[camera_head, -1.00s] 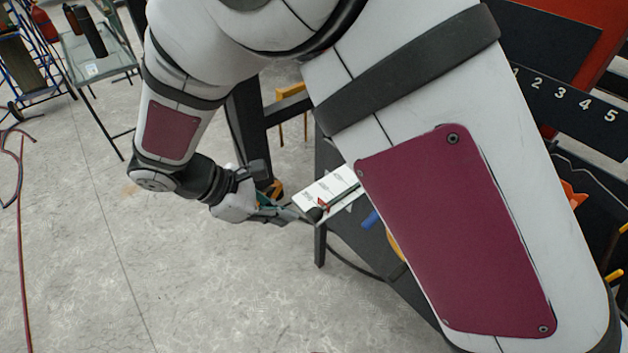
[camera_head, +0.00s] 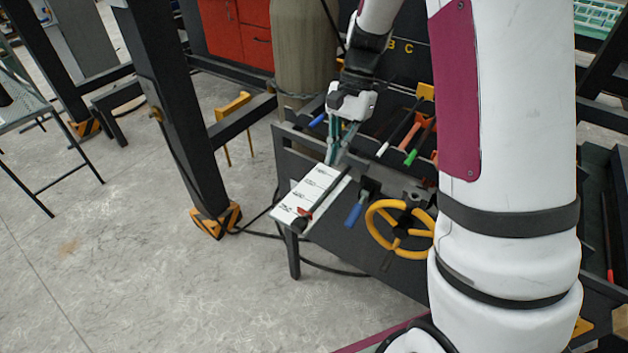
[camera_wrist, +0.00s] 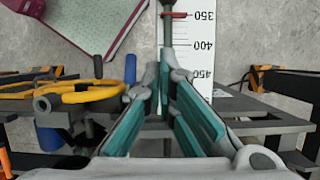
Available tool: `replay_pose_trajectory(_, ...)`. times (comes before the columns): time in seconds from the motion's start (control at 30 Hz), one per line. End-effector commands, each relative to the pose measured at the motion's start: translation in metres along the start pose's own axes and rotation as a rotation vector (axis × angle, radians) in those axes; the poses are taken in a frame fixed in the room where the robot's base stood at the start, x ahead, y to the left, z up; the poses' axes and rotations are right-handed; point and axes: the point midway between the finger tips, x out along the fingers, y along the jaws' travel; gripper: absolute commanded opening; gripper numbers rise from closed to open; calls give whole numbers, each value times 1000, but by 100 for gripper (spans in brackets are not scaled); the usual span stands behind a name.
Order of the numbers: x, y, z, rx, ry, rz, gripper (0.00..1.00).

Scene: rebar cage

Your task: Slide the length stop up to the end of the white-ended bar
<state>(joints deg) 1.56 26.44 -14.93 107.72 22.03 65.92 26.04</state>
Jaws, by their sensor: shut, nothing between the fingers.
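The length stop, a dark knob with a red pointer (camera_head: 301,212), sits at the near end of a white numbered scale (camera_head: 316,184). In the wrist view the red pointer (camera_wrist: 174,15) is beside the 350 mark of the scale (camera_wrist: 200,62), on a dark rod. The white-ended bar (camera_head: 384,149) lies in the rack right of the scale, its white tip toward me. My gripper (camera_head: 333,158) points down over the far part of the scale, apart from the stop. Its teal fingers (camera_wrist: 166,85) are shut and empty.
A blue handle (camera_head: 354,214) and a yellow handwheel (camera_head: 400,228) stand right of the scale. Green-tipped (camera_head: 411,157) and other bars lie in the rack behind. A dark post (camera_head: 175,110) stands left. The floor left of the bench is open.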

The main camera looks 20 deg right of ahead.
Motion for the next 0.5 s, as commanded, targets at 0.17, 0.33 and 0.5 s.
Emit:
replay_pose_trajectory(0.17, 28, 1, 2, -4, -4, 7, 0)
replay_pose_trajectory(0.33, 62, 2, 2, -4, -4, 8, 0)
replay_pose_trajectory(0.5, 95, 2, 3, -6, -5, 9, 0)
